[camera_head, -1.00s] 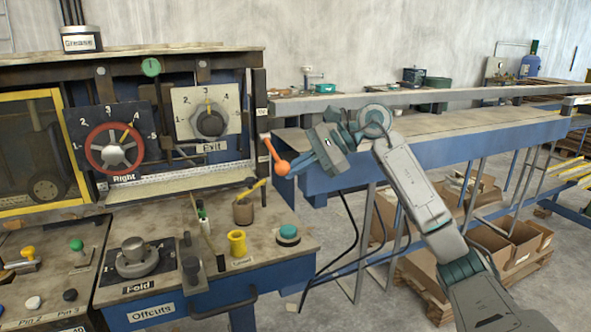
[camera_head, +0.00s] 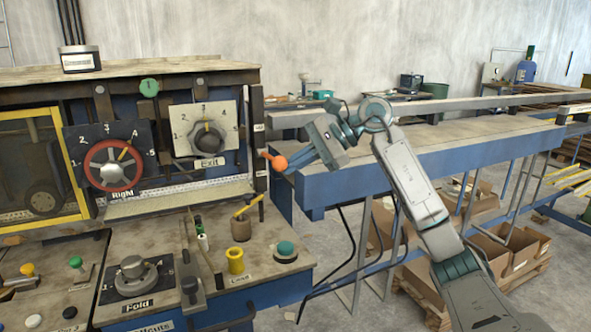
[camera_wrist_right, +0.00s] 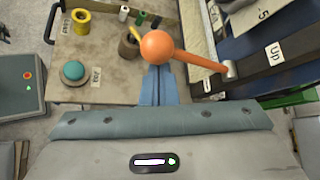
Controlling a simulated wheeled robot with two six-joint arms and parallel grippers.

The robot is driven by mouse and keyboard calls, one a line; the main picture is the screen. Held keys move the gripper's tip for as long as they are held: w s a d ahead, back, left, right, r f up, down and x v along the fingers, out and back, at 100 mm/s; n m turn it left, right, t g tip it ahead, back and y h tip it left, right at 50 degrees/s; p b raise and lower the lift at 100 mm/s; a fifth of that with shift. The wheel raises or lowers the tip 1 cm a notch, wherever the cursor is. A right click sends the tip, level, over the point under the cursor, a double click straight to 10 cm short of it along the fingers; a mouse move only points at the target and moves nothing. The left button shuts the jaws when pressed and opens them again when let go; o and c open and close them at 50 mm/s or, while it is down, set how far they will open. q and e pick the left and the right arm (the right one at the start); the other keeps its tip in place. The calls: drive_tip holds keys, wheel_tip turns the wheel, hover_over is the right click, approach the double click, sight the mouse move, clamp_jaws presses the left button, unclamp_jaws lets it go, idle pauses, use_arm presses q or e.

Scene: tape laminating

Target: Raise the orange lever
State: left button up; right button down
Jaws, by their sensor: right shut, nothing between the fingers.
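The orange lever (camera_head: 278,162) sticks out from the right edge of the machine panel and ends in a round knob. Its shaft points outward and slightly down. My right gripper (camera_head: 290,166) is shut and empty, with its blue fingers at the knob from the right. In the right wrist view the orange lever's knob (camera_wrist_right: 157,45) covers the tips of my right gripper (camera_wrist_right: 157,78), and its shaft runs right to a pivot on the panel. The fingers seem to be under the knob; contact cannot be told for certain. My left gripper is not in view.
The panel has a red-rimmed dial (camera_head: 113,166) and the Exit dial (camera_head: 207,136). A blue long table (camera_head: 430,165) lies behind my right arm.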

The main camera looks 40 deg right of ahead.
wheel_tip(320, 180, up, 6)
drive_tip(key=w+p, duration=0.2)
drive_tip(key=p, duration=0.2)
drive_tip(key=shift+d, duration=0.15)
idle(0.6)
